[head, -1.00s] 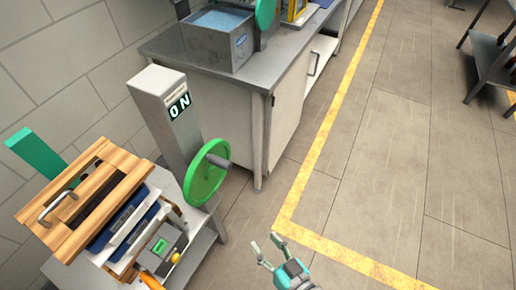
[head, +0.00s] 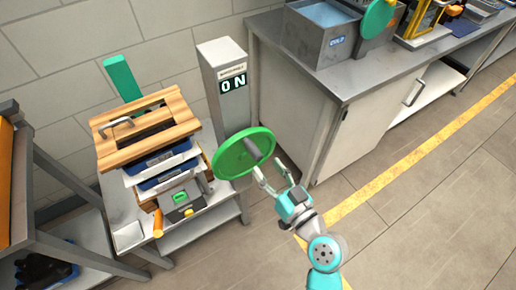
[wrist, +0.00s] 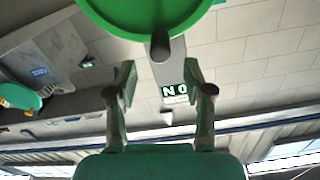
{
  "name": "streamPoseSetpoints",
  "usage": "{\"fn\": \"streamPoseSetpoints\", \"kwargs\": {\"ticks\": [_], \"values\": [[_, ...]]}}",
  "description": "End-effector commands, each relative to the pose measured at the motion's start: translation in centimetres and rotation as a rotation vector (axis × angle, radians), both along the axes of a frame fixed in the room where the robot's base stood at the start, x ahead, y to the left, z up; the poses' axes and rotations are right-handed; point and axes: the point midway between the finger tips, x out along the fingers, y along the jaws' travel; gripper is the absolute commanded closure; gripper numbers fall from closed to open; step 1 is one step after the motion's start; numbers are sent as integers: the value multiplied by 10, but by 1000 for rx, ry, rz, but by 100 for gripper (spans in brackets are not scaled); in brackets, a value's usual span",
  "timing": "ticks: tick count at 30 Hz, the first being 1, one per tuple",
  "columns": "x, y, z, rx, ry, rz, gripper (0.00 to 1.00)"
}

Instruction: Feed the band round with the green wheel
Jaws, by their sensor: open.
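The green wheel (head: 238,154) with a dark grey handle (head: 254,148) stands in front of the grey post, beside the wooden-topped press. My gripper (head: 265,172) is open and empty, just to the right of the wheel, its fingers pointing toward the handle. In the wrist view the green wheel (wrist: 130,15) fills the top, and its handle (wrist: 160,46) points at the camera, ahead of and above my open fingers (wrist: 163,82). I cannot make out the band for certain; a blue edge (head: 165,178) shows between white layers under the wooden top.
The grey post (head: 222,85) carries a sign (head: 234,83) reading "ON". A steel counter (head: 345,85) with a bin marked "COLD" (head: 322,35) stands behind. A shelf rack (head: 60,180) is at the left. The floor (head: 430,220) at right is clear.

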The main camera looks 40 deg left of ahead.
Motion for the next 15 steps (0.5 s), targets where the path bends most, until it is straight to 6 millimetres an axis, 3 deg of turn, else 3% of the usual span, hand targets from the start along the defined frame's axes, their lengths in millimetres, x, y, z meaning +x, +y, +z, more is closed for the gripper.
{"fn": "streamPoseSetpoints", "kwargs": {"ticks": [6, 15], "values": [[16, 38, 1, 1, -1, 1, 48], [28, 68, 0, 0, 0, -1, 48]]}}
